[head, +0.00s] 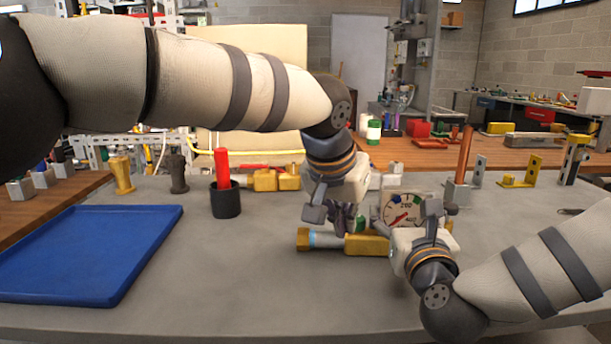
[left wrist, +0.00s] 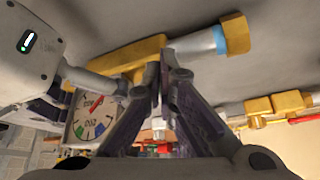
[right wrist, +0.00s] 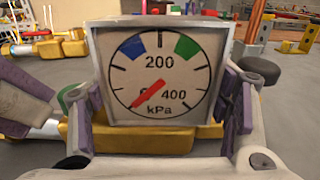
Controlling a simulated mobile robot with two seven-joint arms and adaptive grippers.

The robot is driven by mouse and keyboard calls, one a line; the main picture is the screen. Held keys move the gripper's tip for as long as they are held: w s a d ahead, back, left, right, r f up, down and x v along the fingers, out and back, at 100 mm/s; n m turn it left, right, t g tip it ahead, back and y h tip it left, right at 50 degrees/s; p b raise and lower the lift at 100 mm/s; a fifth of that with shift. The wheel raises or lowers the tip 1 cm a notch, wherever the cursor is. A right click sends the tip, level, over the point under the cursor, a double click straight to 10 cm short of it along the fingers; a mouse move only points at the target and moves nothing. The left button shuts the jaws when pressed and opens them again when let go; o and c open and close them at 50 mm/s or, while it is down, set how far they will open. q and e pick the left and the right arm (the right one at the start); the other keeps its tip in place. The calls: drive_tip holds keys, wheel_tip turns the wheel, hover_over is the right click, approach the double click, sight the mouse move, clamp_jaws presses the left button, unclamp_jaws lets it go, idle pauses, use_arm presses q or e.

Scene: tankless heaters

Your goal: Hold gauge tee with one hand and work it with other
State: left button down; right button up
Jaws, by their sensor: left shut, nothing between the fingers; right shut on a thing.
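The gauge tee (head: 367,245) has a brass body lying along the table, with a pale blue and grey section and a brass end at the left. Its square kPa dial (right wrist: 158,72) faces the right wrist camera, with a red needle pointing to the low end; it also shows in the left wrist view (left wrist: 95,117). My right gripper (head: 410,228) is shut on the tee, with fingers either side of the dial. My left gripper (head: 345,225) is shut and empty, its tips (left wrist: 165,72) close to the brass body. Whether they touch it is unclear.
A blue tray (head: 85,296) lies at the left. A black cup (head: 225,200) holds a red rod. More brass fittings (head: 265,180) lie behind the left gripper. A copper rod (head: 464,155) stands in a grey holder at the right. The front middle of the table is clear.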

use_arm(q)
drive_tip(key=shift+w+d, duration=0.15)
drive_tip(key=shift+w, duration=0.1)
drive_tip(key=shift+s+d, duration=0.3)
drive_tip(key=shift+d, duration=0.15)
idle(0.4)
drive_tip(key=shift+s+f, duration=0.1)
drive_tip(key=shift+s, duration=0.05)
drive_tip(key=shift+s, duration=0.15)
wheel_tip(320, 180, up, 6)
drive_tip(key=shift+a, duration=0.2)
idle(0.4)
